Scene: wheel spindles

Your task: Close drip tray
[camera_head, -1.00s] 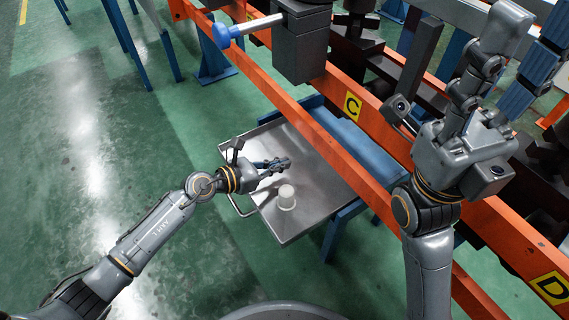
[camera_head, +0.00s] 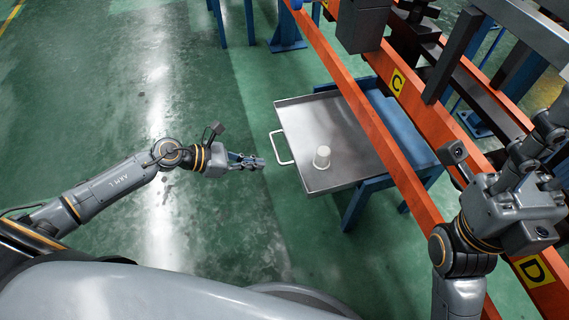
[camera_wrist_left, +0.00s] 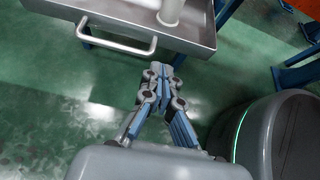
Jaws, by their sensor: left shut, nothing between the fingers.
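The drip tray (camera_head: 345,170) is a shallow grey metal tray that sticks out from under the orange rail in the head view. Its wire handle (camera_head: 279,148) is on the left edge. In the left wrist view the tray wall (camera_wrist_left: 190,40) and handle (camera_wrist_left: 118,45) show at the top. My left gripper (camera_head: 262,162) is shut and empty, just left of the handle and apart from it. It also shows in the left wrist view (camera_wrist_left: 160,68), below the tray.
A blue frame (camera_head: 352,207) supports the tray. The green floor left of the tray is clear.

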